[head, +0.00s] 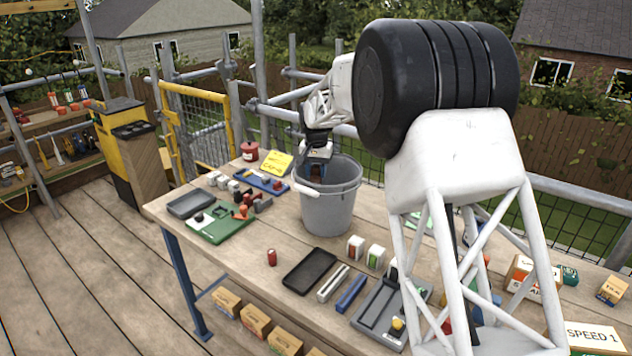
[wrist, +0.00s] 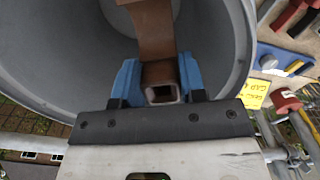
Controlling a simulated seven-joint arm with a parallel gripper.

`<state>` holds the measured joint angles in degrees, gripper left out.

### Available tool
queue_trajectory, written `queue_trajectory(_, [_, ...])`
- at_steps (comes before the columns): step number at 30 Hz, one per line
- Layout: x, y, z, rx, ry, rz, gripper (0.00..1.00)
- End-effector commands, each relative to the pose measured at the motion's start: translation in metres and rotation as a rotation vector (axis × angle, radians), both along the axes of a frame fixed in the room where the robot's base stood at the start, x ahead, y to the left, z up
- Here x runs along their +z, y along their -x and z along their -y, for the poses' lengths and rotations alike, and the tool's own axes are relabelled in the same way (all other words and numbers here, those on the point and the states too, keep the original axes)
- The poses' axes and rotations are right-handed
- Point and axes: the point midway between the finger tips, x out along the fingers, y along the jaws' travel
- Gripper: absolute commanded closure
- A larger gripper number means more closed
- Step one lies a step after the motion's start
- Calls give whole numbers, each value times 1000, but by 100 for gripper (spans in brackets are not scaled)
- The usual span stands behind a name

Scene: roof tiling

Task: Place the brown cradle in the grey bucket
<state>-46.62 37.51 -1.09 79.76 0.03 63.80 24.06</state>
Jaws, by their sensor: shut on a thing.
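The grey bucket (head: 329,208) stands on the wooden table with its handle hanging down at its left side. My gripper (head: 315,168) is at the bucket's rim, over its opening, pointing down. In the wrist view my gripper (wrist: 160,85) has its blue fingers shut on the brown cradle (wrist: 152,35). The cradle's square hollow end sits between the fingers, and its brown strip reaches over the bucket's open inside (wrist: 215,50). In the head view the cradle is hidden by the bucket wall and the gripper. I cannot tell how deep it hangs.
A black tray (head: 309,271), small boxes and bars are in front. Scaffold rails run behind the table.

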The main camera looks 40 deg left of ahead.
Motion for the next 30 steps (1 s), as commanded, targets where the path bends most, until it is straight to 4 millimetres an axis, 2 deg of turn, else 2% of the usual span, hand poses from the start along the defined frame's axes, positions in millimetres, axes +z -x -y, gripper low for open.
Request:
queue_trajectory(5, [-7, 0, 0, 0, 0, -1, 91])
queue_trajectory(15, [-37, 0, 0, 0, 0, 1, 91])
queue_trajectory(30, [-42, 0, 0, 0, 0, 0, 91])
